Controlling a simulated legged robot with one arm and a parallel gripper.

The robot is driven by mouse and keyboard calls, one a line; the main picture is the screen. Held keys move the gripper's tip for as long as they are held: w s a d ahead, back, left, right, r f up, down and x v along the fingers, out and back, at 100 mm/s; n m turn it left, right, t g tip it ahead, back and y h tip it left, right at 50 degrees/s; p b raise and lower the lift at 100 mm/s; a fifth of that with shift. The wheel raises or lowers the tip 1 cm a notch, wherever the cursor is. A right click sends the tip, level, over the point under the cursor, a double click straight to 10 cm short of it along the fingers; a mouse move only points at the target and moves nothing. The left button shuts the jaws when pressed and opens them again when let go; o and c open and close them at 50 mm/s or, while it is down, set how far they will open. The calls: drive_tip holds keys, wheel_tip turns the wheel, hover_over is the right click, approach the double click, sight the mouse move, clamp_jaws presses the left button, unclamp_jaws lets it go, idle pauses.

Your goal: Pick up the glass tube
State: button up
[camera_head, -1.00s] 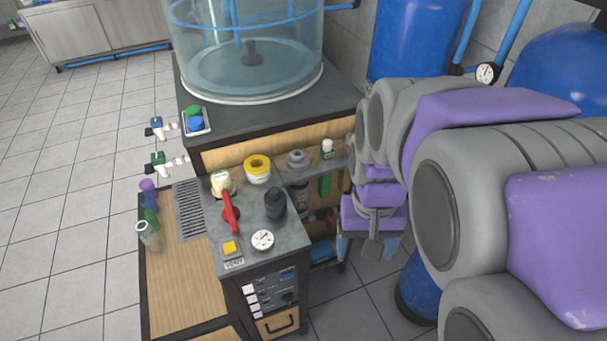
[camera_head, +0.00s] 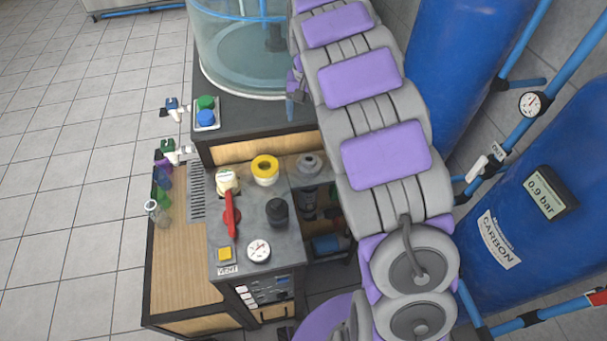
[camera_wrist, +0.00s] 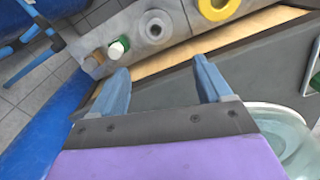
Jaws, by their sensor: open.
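A clear glass tube (camera_head: 157,214) with a pale rim stands at the left edge of the wooden ledge, in the head view. A green tube (camera_head: 163,196) and a bluish purple tube (camera_head: 164,175) stand in line behind it. Which of them is the task's tube I cannot tell. My gripper (camera_wrist: 163,75) is open and empty in the wrist view, its two blue fingers apart. In the head view it is mostly hidden behind my arm, near the big clear tank, well to the right of the tubes. No tube shows in the wrist view.
The grey panel top (camera_head: 242,263) holds a red lever (camera_head: 231,215), a black knob (camera_head: 277,211) and a gauge (camera_head: 258,250). The clear tank (camera_head: 240,55) stands behind. Blue carbon tanks (camera_head: 545,240) and pipes crowd the right. The wooden ledge (camera_head: 180,280) is bare in front.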

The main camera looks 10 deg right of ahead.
drive_tip(key=d+f, duration=0.3)
drive_tip(key=b, duration=0.3)
hover_over(309, 155)
drive_tip(key=s+a, duration=0.1)
drive_tip(key=a, duration=0.1)
wheel_tip(309, 155, down, 8)
drive_tip(key=shift+f, duration=0.1)
drive_tip(key=d+f, duration=0.2)
drive_tip(key=d, duration=0.1)
drive_tip(key=shift+d+f, duration=0.15)
drive_tip(key=shift+f, duration=0.2)
drive_tip(key=a+f, duration=0.1)
drive_tip(key=a+f+b, duration=0.1)
drive_tip(key=f, duration=0.1)
drive_tip(key=shift+a+f, duration=0.15)
drive_tip(key=shift+a, duration=0.25)
drive_tip(key=shift+d, duration=1.1)
drive_tip(key=c, duration=0.5)
drive_tip(key=shift+c, duration=1.3)
drive_tip(key=shift+a, duration=0.6)
drive_tip(key=shift+c, duration=0.6)
